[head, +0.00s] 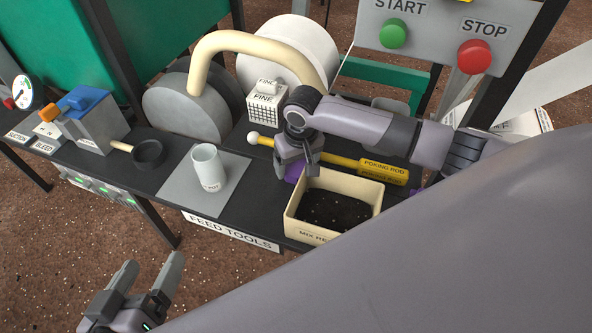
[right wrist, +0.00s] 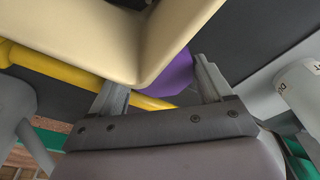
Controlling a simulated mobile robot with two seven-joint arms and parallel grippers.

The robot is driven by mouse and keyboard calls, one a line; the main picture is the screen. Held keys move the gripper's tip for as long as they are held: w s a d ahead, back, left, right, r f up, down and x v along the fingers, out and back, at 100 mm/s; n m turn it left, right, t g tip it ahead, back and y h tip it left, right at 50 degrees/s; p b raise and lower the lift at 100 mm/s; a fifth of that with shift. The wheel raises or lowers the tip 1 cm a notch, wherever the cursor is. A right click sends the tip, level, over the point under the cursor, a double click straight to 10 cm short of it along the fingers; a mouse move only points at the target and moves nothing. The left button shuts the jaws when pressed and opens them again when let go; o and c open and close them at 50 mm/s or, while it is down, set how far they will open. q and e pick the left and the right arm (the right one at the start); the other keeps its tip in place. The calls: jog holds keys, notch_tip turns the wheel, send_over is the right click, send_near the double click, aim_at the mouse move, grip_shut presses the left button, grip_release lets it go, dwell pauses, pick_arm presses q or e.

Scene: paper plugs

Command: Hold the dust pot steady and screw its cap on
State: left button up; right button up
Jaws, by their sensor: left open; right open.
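The dust pot (head: 207,170) is a pale, open-topped cylinder standing upright on a grey mat. Part of it shows at the right edge of the right wrist view (right wrist: 301,92). A purple rounded thing (head: 294,173), perhaps the cap, lies beside the cream box, mostly hidden under my right gripper (head: 302,170). In the right wrist view the purple thing (right wrist: 174,75) shows between and beyond the open fingers, partly behind the box. I cannot tell whether they touch it. My left gripper (head: 152,278) is open and empty, low in front of the bench, away from the pot.
The cream box (head: 334,237) of dark mix stands right beside my right gripper. A yellow poking rod (head: 340,163) lies behind it. A black round-headed tool (head: 149,154) lies left of the grey mat (head: 180,195). The bench's front edge (head: 150,196) lies beyond my left gripper.

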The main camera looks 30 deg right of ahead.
jog(key=c, duration=0.7)
jog(key=shift+r, duration=0.1)
